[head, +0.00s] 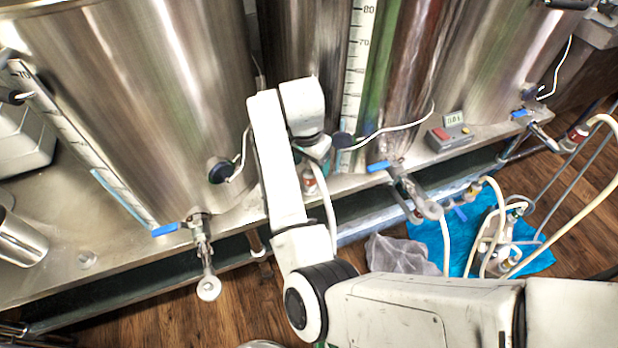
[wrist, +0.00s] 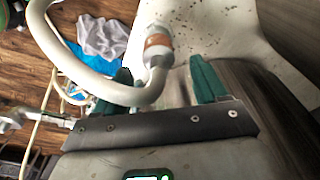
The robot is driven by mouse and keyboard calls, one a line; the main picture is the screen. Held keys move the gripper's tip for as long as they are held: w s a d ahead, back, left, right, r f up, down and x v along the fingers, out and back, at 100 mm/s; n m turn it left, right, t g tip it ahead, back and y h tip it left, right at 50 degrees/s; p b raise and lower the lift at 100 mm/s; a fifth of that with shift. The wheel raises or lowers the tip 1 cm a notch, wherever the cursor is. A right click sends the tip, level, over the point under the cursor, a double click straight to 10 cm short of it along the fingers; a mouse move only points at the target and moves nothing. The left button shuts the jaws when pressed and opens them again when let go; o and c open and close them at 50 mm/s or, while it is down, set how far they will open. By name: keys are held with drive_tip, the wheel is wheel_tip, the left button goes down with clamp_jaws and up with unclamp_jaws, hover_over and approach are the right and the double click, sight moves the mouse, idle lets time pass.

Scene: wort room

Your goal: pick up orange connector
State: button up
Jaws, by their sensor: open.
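The orange connector (wrist: 158,46) is an orange band with a pale collar at the end of a thick white hose (wrist: 75,50). In the wrist view it lies just beyond and between the green fingertips of my gripper (wrist: 162,72). The hose bends across in front of the left finger. In the head view the connector (head: 308,181) shows small and reddish at the shelf edge, just below my gripper. My gripper is open, with a finger on each side of the hose end. I cannot tell whether either finger touches it.
Large steel tanks (head: 120,90) with blue-handled valves (head: 198,235) stand close along the metal shelf (head: 60,265). A red and grey meter (head: 449,136) sits on it to the right. A blue cloth (head: 425,236), a grey rag (head: 398,256) and hoses lie on the wooden floor.

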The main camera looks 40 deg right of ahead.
sight(310, 175)
wheel_tip(310, 175, down, 4)
drive_tip(key=shift+a+f+b, duration=0.1)
drive_tip(key=shift+b, duration=0.65)
drive_tip(key=shift+f, duration=0.5)
drive_tip(key=c, duration=1.2)
drive_tip(key=shift+r, duration=0.1)
